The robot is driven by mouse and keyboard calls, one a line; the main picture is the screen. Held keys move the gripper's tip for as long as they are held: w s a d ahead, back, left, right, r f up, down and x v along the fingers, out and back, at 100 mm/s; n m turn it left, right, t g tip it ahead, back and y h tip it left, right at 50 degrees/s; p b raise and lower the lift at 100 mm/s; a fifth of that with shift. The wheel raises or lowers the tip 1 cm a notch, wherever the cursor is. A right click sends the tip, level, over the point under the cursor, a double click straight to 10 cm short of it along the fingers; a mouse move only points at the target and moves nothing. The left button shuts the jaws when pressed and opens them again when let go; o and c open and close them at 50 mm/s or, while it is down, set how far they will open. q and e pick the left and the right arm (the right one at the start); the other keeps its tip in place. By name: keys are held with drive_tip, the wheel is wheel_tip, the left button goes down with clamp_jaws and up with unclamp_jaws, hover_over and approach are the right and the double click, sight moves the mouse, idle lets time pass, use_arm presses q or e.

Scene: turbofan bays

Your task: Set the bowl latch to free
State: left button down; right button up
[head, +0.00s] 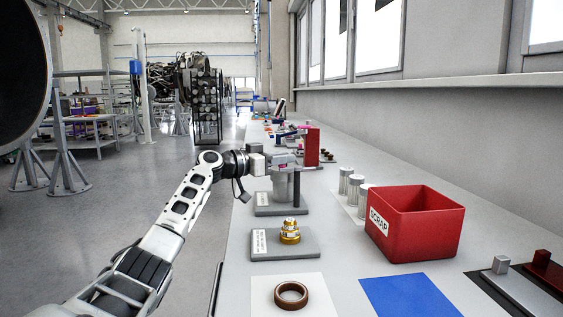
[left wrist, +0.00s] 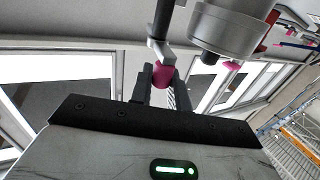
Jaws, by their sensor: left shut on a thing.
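A grey metal bowl unit (head: 282,187) stands on a labelled grey base (head: 281,211) on the bench, with a dark post beside it. My left gripper (head: 279,158) reaches it from the left at the height of its top. In the left wrist view, my left gripper (left wrist: 161,84) is shut on a magenta knob (left wrist: 162,73). The knob sits at the end of a small grey latch lever (left wrist: 160,50), next to the round grey bowl body (left wrist: 229,26). In the head view the gripper partly hides the latch, and its setting cannot be read. My right gripper is not in view.
A red scrap bin (head: 414,224) stands to the right, with several metal cylinders (head: 351,184) behind it. A brass stepped part (head: 290,232) on a grey base and a brown ring (head: 291,294) lie nearer. A red upright block (head: 312,147) stands just behind the bowl unit.

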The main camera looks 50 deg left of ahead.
use_arm(q)
drive_tip(key=c, duration=1.4)
unclamp_jaws()
drive_tip(key=shift+w, duration=0.1)
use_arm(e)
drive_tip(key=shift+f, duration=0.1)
